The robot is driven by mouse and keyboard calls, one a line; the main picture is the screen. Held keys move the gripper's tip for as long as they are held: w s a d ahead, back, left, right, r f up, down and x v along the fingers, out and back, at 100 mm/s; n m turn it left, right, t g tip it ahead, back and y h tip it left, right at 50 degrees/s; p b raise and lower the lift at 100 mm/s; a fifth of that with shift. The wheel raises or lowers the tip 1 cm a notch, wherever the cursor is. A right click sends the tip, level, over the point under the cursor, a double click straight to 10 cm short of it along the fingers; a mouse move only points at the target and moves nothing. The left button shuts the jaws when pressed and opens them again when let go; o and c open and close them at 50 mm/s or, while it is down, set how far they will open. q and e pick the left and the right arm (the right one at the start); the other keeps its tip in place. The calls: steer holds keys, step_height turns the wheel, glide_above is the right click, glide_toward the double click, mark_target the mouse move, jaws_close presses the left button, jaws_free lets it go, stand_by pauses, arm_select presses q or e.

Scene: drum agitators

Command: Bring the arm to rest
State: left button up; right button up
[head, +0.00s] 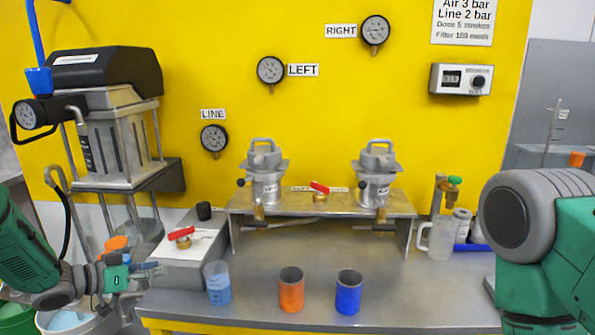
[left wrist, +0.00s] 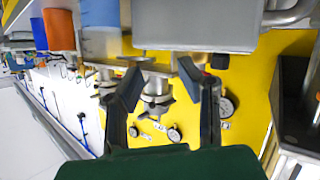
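My left arm, green and grey, comes in from the left in the head view. Its gripper (head: 150,278) hangs beside the bench's left front, left of the clear beaker with blue liquid (head: 218,284). In the left wrist view the two dark fingers (left wrist: 160,80) stand apart with nothing between them. My right arm shows at the right edge of the head view; its gripper is out of view.
An orange cup (head: 291,289) and a blue cup (head: 348,291) stand on the grey bench (head: 410,297). A grey box with a red-handled valve (head: 182,237) is close to my left gripper. Two metal pumps (head: 264,180) (head: 377,180) stand on a rack behind.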

arm_select(q)
steer(key=s+f+n, duration=0.1)
steer(key=s+f, duration=0.1)
steer(key=f, duration=0.1)
steer(key=s+d+f+y, duration=0.1)
steer(key=s+f, duration=0.1)
steer(key=f, duration=0.1)
steer(key=s+d+f+n+y, duration=0.1)
steer(key=s+f, duration=0.1)
steer(key=shift+s+d+f+n+g, duration=0.1)
steer(key=shift+s+f+n+g, duration=0.2)
steer(key=shift+f+g, duration=0.1)
steer(key=s+d+f+n+g+y, duration=0.15)
steer(key=s+f, duration=0.25)
steer(key=s, duration=0.4)
steer(key=s+d+f+n+g+y, duration=0.1)
steer(key=s+d+f+g+y, duration=0.15)
steer(key=s+f, duration=0.4)
steer(key=s+g+y, duration=0.3)
steer(key=s+g, duration=0.2)
steer(key=s, duration=1.8)
steer(key=shift+s+d+r, duration=0.15)
steer(key=shift+s+r, duration=0.15)
steer(key=shift+r, duration=0.05)
arm_select(e)
steer(key=shift+d, duration=0.2)
